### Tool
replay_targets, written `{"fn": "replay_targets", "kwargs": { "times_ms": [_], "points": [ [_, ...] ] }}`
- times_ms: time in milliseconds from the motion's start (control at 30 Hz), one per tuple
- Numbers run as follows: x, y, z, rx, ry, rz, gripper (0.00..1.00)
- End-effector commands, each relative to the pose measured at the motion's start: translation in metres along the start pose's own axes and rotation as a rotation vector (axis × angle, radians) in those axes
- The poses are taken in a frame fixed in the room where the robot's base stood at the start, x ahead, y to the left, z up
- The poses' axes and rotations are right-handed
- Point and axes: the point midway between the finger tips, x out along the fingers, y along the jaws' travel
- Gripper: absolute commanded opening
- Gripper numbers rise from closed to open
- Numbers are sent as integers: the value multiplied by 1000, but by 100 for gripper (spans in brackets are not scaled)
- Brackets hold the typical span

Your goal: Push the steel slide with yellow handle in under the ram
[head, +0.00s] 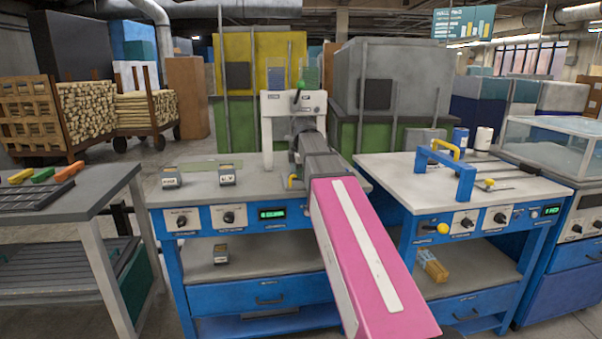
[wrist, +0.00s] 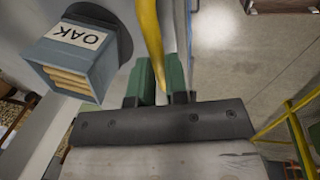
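The ram is in the white press frame (head: 268,130) on the middle bench, with a green knob on top. A yellow handle (head: 292,181) shows just left of my arm at the foot of the press. In the wrist view the yellow handle (wrist: 150,35) is a curved bar running down between the two green fingers of my gripper (wrist: 160,82). The fingers stand close together with the bar filling the narrow gap, so they look shut on it. The steel slide's body is hidden behind my arm in the head view, and I cannot tell its position under the ram.
A grey box labelled OAK (wrist: 72,60), holding wood pieces, is close left of the fingers. Two small labelled boxes (head: 170,177) (head: 227,174) stand on the middle bench's left half. A blue arch (head: 447,172) stands on the right bench (head: 520,190).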

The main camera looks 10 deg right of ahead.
Motion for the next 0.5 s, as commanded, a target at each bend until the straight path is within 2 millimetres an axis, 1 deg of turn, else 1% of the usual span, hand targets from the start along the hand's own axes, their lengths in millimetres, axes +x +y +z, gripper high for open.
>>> {"fn": "replay_targets", "kwargs": {
  "times_ms": [167,267,367,500],
  "points": [
    [0,3,0,0,0,0,0],
    [1,9,0,0,0,0,0],
    [3,19,0,0,0,0,0],
    [7,40,0,0,0,-1,0]
  ]
}}
